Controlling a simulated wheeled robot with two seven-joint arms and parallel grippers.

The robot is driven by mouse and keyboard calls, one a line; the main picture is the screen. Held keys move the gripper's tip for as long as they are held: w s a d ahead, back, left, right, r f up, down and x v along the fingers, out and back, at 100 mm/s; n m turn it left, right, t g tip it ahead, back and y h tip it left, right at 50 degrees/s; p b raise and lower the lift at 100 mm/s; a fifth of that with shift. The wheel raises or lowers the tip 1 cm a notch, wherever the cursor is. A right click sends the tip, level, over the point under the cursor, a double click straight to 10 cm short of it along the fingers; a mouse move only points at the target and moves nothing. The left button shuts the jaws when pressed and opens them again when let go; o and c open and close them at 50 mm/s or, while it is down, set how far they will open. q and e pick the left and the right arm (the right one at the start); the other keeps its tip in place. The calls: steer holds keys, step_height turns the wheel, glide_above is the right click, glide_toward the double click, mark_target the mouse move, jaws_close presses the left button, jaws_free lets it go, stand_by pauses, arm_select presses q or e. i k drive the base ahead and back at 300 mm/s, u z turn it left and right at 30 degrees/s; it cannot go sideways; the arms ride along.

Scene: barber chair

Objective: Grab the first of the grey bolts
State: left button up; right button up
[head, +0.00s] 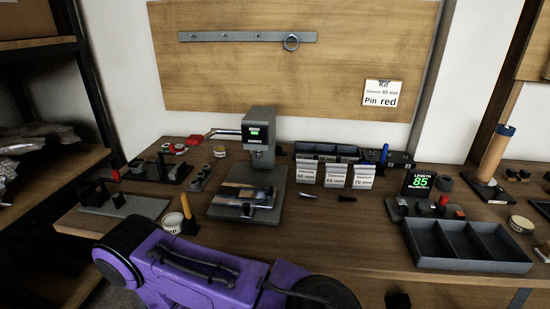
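Two small dark grey bolt-like pieces lie on the wooden bench in front of the white-labelled boxes. One bolt (307,195) lies below the leftmost label. The other bolt (347,198) lies a little to its right, apart from it. Both are too small to show their heads clearly. Neither gripper can be made out in the head view, and nothing is seen touching the bolts.
A grey press (259,135) stands left of the bolts. A divided grey tray (422,243) sits at the right front edge. A display reading 85 (419,182) stands behind it. Bare bench (340,230) lies in front of the bolts.

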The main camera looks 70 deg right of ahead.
mark_target(300, 194)
steer(key=i, duration=0.1)
steer(key=z, duration=1.55)
